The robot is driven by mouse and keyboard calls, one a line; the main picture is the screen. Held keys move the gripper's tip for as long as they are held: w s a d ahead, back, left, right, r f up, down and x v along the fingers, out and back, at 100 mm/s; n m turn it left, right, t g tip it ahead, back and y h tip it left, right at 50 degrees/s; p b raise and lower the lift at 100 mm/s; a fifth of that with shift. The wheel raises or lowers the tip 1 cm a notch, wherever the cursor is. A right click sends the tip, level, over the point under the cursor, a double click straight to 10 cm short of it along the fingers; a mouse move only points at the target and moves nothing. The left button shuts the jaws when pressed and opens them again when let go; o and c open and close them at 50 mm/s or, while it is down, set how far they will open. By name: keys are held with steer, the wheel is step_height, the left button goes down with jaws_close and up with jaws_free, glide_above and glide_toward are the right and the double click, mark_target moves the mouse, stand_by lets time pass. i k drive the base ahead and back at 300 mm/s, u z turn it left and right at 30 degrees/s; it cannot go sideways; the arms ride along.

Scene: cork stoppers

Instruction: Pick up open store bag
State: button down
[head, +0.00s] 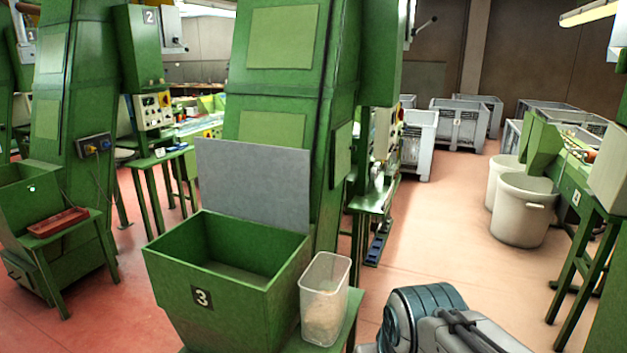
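I cannot make out a store bag in the head view. The nearest thing of that size is a clear, open-topped container (325,297) with something pale in its lower part. It stands upright beside the green bin marked 3 (203,298), at its right. The fingers of my gripper are not in view.
The green bin stands open in front of a tall green machine (282,125), with a grey panel (254,185) behind it. Pale round bins (522,212) and a green stand (577,205) are at the right. Grey crates (458,125) stand at the back. The floor (440,230) between is clear.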

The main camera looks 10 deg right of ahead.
mark_target(324, 285)
steer(key=z, duration=1)
steer(key=i, duration=4.55)
steer(key=u, duration=4)
steer(key=i, duration=0.5)
